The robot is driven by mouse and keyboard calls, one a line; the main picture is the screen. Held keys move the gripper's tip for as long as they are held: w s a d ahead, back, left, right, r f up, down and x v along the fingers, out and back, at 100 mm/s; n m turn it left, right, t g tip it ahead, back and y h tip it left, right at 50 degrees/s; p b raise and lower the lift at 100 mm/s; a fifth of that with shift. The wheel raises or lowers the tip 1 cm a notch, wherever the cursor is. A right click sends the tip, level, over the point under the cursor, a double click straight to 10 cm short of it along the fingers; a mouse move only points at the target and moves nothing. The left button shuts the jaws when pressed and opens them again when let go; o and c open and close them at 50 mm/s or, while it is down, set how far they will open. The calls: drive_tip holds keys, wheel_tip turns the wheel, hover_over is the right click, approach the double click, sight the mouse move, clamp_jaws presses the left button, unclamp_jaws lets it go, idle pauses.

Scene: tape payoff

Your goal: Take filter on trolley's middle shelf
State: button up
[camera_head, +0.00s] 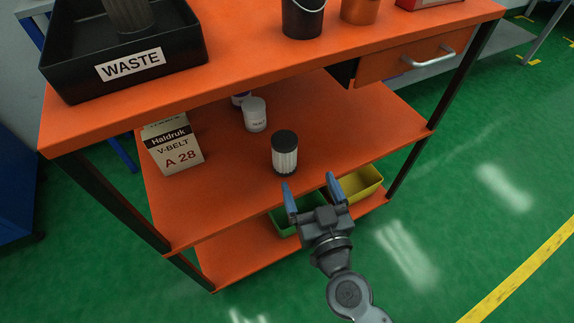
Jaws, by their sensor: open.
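The filter (286,160) is a white pleated cylinder with dark end caps. It stands upright near the front edge of the orange trolley's middle shelf (225,205). My gripper (309,183) is open and empty, with its two blue-tipped fingers pointing toward the shelf. In the picture the fingertips are just below and right of the filter, and the left one is close to its base. I see no contact, and I cannot tell the exact depth between them.
A V-belt box (174,148) stands left on the middle shelf, and a white container (254,114) stands behind the filter. The top shelf (240,73) overhangs, carrying a black WASTE tray (80,75) and a dark bucket (302,20). Green (284,221) and yellow (358,186) bins sit below.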

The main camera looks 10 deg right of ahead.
sight(289, 165)
drive_tip(key=w, duration=0.1)
drive_tip(key=w+a+f, duration=0.1)
drive_tip(key=w, duration=0.1)
drive_tip(key=w+a+b, duration=0.1)
drive_tip(key=shift+w+a+f, duration=0.15)
drive_tip(key=shift+w+a, duration=0.1)
drive_tip(key=shift+w, duration=0.1)
drive_tip(key=shift+w+a+r+b, duration=0.15)
drive_tip(key=shift+w+b, duration=0.1)
drive_tip(key=shift+w, duration=1.05)
drive_tip(key=shift+w+a+b, duration=0.15)
drive_tip(key=shift+w+b, duration=0.1)
drive_tip(key=shift+w, duration=1)
drive_tip(key=shift+w+a+r+b, duration=0.15)
drive_tip(key=shift+w+b, duration=0.1)
drive_tip(key=shift+w, duration=1.05)
drive_tip(key=shift+f, duration=0.1)
drive_tip(key=shift+c, duration=0.3)
drive_tip(key=c, duration=1.1)
